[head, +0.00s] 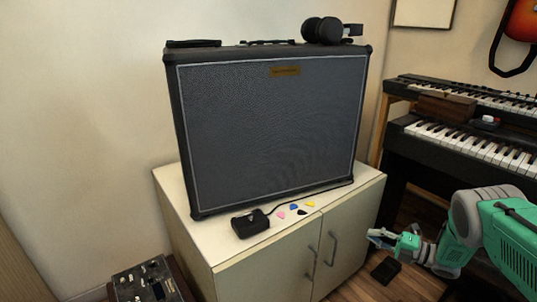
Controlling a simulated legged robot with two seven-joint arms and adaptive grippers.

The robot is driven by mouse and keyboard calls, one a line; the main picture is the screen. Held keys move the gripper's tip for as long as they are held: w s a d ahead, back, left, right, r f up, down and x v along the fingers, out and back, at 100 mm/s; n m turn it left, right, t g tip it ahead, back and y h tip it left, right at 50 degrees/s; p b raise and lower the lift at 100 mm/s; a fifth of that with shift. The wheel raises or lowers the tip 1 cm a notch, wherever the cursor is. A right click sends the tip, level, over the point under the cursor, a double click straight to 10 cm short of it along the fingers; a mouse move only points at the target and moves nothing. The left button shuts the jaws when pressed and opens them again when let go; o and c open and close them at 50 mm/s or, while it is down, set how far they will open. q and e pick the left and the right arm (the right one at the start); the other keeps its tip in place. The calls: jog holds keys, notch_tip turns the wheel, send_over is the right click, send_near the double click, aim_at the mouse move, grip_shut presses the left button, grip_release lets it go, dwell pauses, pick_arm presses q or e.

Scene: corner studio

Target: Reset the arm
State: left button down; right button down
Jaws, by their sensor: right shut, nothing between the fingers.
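My right arm comes in from the lower right, green and grey. Its gripper (382,238) is shut and empty, in front of the right side of the cream cabinet and apart from it as far as I can see. My left gripper is not in view.
A large black amplifier (268,125) stands on the cabinet (233,252), with headphones (324,30) on top. A small black pedal (250,223) and several coloured picks (294,207) lie in front. Keyboards (470,139) stand at right. A control box (147,284) is at lower left.

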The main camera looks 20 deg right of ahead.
jog(key=s+a+f+m+g+h, duration=0.1)
jog(key=s+a+f+m+h, duration=0.1)
jog(key=a+f+m+h, duration=0.35)
jog(key=s+a+f+m+g+h, duration=0.1)
jog(key=a+f+m+h, duration=0.1)
jog(key=a+m, duration=0.7)
jog(key=s+a+f+m+g+h, duration=0.1)
jog(key=s+a+m+g, duration=0.2)
jog(key=s, duration=0.5)
jog(key=s+a+f+m+g+h, duration=0.2)
jog(key=s+a+m, duration=0.2)
jog(key=s, duration=0.4)
jog(key=s+r+m+g+h, duration=0.1)
jog(key=s+r+m+g, duration=0.15)
jog(key=s, duration=0.55)
jog(key=s+r+m+g, duration=0.1)
jog(key=s+r+g, duration=0.15)
jog(key=s, duration=0.55)
notch_tip(320, 180, up, 13)
jog(key=g+p, duration=0.1)
jog(key=p, duration=1.2)
jog(key=shift+s+f+m, duration=0.15)
jog(key=shift+s+m, duration=0.15)
jog(key=shift+s, duration=0.15)
jog(key=shift+a, duration=0.1)
